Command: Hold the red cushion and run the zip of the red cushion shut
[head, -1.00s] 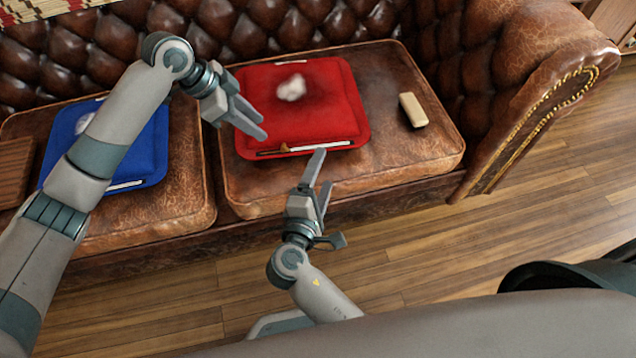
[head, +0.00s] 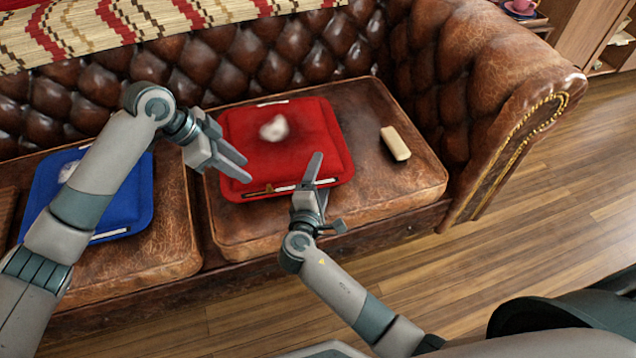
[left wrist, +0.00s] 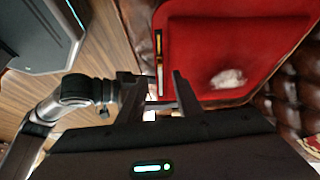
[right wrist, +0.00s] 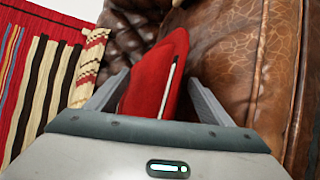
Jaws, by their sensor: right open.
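The red cushion (head: 325,140) lies on the right-hand sofa seat, with a white patch (head: 274,128) on top. Its zip (head: 290,187) runs along the front edge, with a small brownish pull (head: 268,189) left of its middle. The zip also shows in the left wrist view (left wrist: 159,75). My left gripper (head: 247,170) is open and empty, over the cushion's front-left part. My right gripper (head: 318,172) is open at the front edge, right of the pull. In the right wrist view the cushion (right wrist: 150,85) shows between its apart fingers (right wrist: 158,90); contact cannot be told.
A blue cushion (head: 130,190) lies on the left seat. A cream block (head: 396,143) lies right of the red cushion. The tufted backrest (head: 240,65) and the right armrest (head: 515,110) bound the seat. Wooden floor (head: 500,260) lies in front.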

